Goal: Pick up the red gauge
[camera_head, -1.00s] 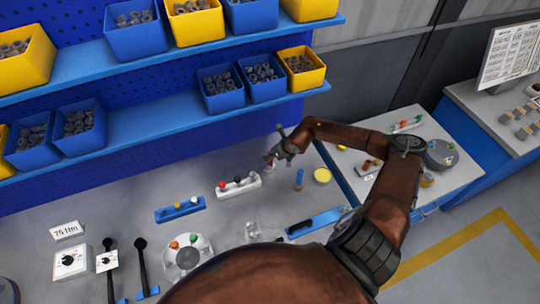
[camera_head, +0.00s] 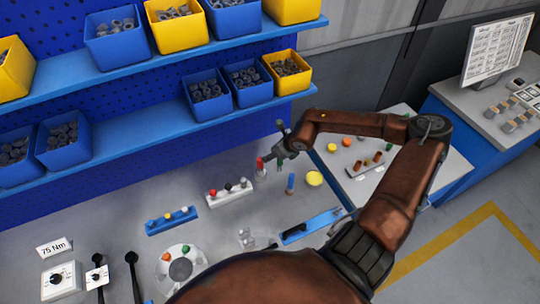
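A small red upright piece (camera_head: 260,163) with a pale lower part stands on the grey bench near the back; it looks like the red gauge, though it is too small to be sure. My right gripper (camera_head: 275,145) is just right of and above it, fingers apart, one pointing up and one toward the red piece. I cannot tell whether that finger touches it. A white rack (camera_head: 230,194) closer to me also carries a red-topped piece (camera_head: 213,192) beside dark and white ones. My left gripper is not in view.
A blue rack (camera_head: 172,221), blue peg (camera_head: 291,183), yellow disc (camera_head: 314,179) and round white fixture (camera_head: 180,268) stand on the bench. Shelves with bins (camera_head: 207,97) overhang its back. A side table (camera_head: 345,165) holds small coloured parts.

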